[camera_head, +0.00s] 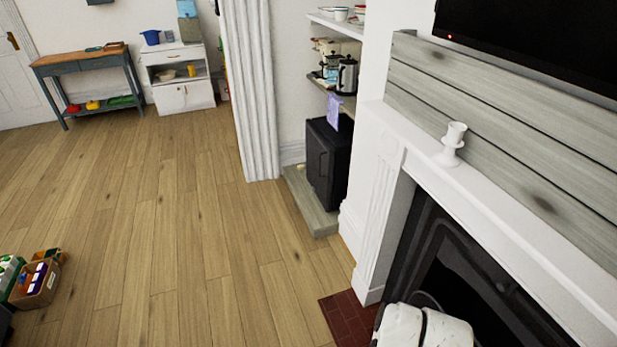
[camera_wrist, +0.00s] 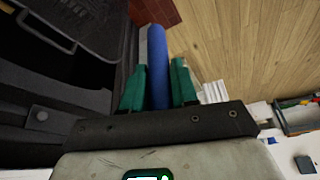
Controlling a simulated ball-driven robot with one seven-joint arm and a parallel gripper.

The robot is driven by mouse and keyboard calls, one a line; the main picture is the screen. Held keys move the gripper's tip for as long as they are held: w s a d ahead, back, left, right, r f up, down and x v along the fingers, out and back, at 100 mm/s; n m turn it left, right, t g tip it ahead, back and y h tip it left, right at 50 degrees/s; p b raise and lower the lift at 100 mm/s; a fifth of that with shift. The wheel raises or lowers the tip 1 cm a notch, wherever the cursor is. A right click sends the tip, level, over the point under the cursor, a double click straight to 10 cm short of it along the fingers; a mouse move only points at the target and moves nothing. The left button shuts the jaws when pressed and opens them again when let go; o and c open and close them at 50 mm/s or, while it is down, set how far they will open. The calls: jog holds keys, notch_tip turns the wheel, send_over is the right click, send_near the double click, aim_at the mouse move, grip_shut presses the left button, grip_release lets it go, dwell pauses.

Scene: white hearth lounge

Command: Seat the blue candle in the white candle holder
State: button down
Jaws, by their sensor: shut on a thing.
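The white candle holder (camera_head: 453,143) stands upright on the white mantel shelf (camera_head: 500,213) at the right of the head view. Its cup looks empty from this angle. The blue candle (camera_wrist: 157,66) shows in the wrist view between the green fingers of my gripper (camera_wrist: 157,88), which is shut on it. The candle points up the picture, past the fingertips. In the head view a white part of my arm shows at the bottom right, low in front of the fireplace; my gripper and the candle are out of sight there.
The dark fireplace (camera_head: 450,270) is below the mantel, with a dark red tiled hearth (camera_head: 348,318) at its foot. Grey boards (camera_head: 500,120) and a black screen (camera_head: 545,40) are behind the mantel. A box of goods (camera_head: 36,284) stands far left.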

jog(key=w+d+r, duration=0.5)
jog(key=w+r, duration=0.2)
jog(key=r, duration=0.1)
jog(key=s+a+f, duration=0.6)
jog(key=s+f, duration=0.3)
jog(key=f, duration=0.1)
